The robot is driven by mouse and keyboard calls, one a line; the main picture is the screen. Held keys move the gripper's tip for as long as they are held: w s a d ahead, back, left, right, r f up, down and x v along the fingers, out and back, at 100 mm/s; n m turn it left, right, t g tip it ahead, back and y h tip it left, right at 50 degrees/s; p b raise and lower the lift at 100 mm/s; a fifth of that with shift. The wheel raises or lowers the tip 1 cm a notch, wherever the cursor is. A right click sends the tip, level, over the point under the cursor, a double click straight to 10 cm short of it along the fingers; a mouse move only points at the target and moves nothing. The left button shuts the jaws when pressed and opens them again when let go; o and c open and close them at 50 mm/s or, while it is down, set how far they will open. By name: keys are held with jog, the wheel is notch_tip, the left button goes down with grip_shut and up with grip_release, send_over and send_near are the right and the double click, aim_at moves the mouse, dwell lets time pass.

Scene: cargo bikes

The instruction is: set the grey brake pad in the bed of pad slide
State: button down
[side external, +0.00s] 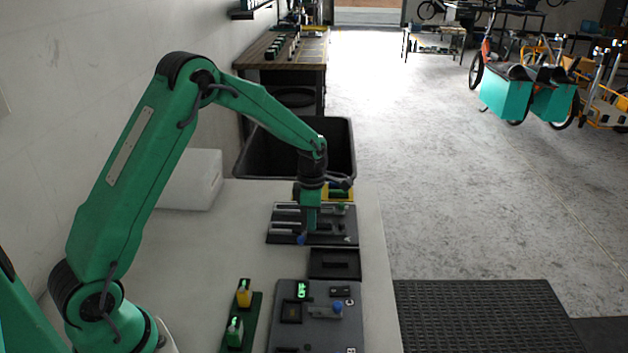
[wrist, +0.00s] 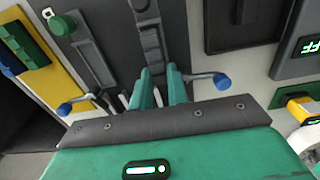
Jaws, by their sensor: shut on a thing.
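My gripper (wrist: 161,72) is low over the dark board with slides (side external: 349,237). Its green fingers are close together at the near end of one slide (wrist: 151,40) in the wrist view. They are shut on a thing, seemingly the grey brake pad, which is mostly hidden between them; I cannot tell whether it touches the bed. A lever with a blue knob (wrist: 222,81) reaches out right beside the fingers. Another blue-knobbed lever (wrist: 65,108) is at the left, by a second slide (wrist: 94,62). In the side view my gripper (side external: 312,226) hides part of the board.
A black shallow tray (side external: 335,276) lies in front of the board. Nearer are a grey panel with a green display (side external: 318,329) and a green rack with yellow and green pieces (side external: 239,335). A black bin (side external: 345,150) stands beyond the table.

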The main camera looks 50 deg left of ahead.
jog(key=shift+f, duration=0.55)
dwell(0.5)
jog(key=c, duration=1.3)
grip_release()
jog(key=shift+r, duration=0.15)
jog(key=shift+r, duration=3.8)
